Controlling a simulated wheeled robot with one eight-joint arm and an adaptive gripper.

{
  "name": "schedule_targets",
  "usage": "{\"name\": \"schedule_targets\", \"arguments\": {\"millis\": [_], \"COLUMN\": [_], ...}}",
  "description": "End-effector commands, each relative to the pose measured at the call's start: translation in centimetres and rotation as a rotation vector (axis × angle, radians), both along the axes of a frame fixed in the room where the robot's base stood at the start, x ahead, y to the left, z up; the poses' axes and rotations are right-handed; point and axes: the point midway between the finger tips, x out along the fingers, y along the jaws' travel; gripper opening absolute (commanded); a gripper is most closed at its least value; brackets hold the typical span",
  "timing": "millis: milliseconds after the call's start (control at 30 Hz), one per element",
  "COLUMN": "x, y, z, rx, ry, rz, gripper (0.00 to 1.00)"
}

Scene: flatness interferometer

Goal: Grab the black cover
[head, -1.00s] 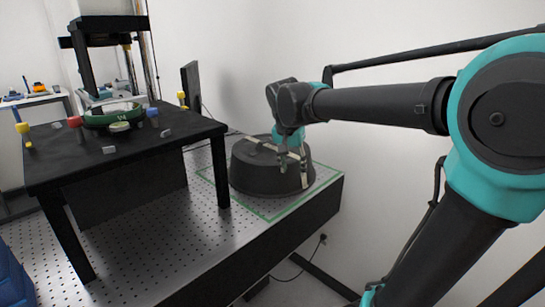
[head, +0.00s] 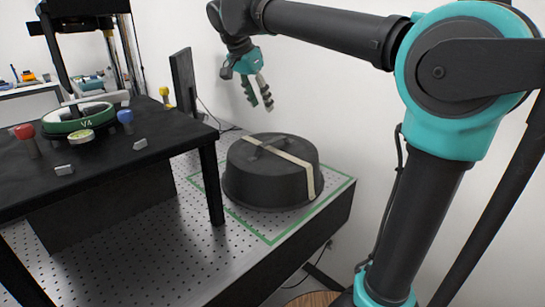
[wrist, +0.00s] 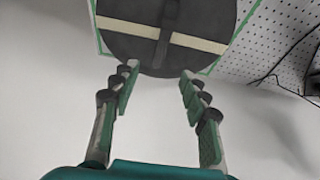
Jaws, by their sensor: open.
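The black cover (head: 262,182) is a round, drum-like lid with a pale strip across its top and down its side, and a dark handle bar on top. It sits on the perforated optical table inside a green outline. In the wrist view the cover (wrist: 130,42) is at the top, beyond the fingertips, with its handle bar crossing the pale strip. My gripper (head: 256,92) is open and empty, above the cover and apart from it. In the wrist view its two fingers (wrist: 157,84) are spread wide with nothing between them.
A black raised table (head: 110,165) stands left of the cover, holding a green ring part (head: 80,118) and several coloured knobs. A dark upright panel (head: 184,80) stands behind it. The perforated tabletop (head: 150,240) in front is bare. A white wall is close behind.

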Motion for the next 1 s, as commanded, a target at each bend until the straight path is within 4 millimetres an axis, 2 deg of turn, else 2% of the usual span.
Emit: {"name": "schedule_targets", "arguments": {"millis": [500, 767, 1000], "x": [2.7, 3.1, 4.1], "y": [-2.6, -3.0, -3.2], "z": [-9.0, -10.7, -13.8], "rx": [0.000, 0.000, 0.000], "ry": [0.000, 0.000, 0.000], "rz": [-0.001, 0.001, 0.000], "gripper": [0.45, 0.45, 0.45]}}
